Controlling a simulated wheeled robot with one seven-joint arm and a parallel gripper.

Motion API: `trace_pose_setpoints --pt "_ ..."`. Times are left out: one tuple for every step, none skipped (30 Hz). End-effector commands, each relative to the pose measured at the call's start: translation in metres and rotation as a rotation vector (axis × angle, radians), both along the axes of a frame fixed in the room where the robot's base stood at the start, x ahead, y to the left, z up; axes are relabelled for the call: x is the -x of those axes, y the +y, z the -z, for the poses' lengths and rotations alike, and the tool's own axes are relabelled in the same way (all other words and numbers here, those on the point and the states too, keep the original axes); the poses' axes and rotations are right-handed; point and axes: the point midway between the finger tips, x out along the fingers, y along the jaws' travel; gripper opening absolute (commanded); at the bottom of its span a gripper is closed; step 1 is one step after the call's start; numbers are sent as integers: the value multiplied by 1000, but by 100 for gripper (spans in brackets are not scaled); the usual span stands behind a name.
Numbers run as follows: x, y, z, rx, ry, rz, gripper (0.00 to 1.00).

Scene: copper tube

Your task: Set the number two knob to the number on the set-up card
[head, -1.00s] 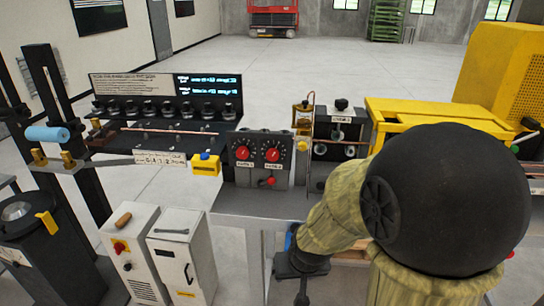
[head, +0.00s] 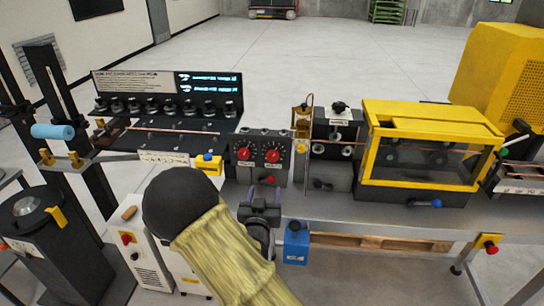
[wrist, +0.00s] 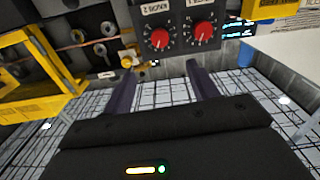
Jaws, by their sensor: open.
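The other dial (head: 244,153) also shows in the wrist view (wrist: 202,32). Both settings are too small to read surely. A white card (head: 163,158) with small, unreadable writing is left of the box; I cannot tell whether it is the set-up card. My gripper (head: 261,206) is open, empty and apart from the dials, in front of the box.
A yellow-framed machine (head: 420,113) stands right of the box, past a roller unit (head: 337,130). A yellow button box (head: 207,163) is close on the left. A blue box (head: 296,243) hangs at the front edge. A copper tube (head: 180,131) lies along the left bench.

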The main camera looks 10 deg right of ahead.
Motion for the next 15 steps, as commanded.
trace_pose_setpoints --pt "0 0 0 0 -1 0 59" --pt "0 0 0 0 0 1 59" --pt "0 0 0 -1 1 1 59" --pt "0 0 1 -1 1 1 59" --pt "0 0 1 -1 1 0 59" --pt "0 0 1 -2 2 -1 59" --pt "0 0 1 -2 2 -1 59" --pt "0 0 1 -2 2 -1 59" --pt "-1 0 0 -2 2 -1 59" --pt "-2 -1 0 -2 2 0 59" --pt "-4 -1 0 -1 2 0 59" --pt "-7 -2 0 -1 2 1 59" --pt "-10 -3 -1 -2 2 1 59" --pt "-13 -4 -1 -2 1 2 59" --pt "-17 -7 -1 -2 2 2 59"
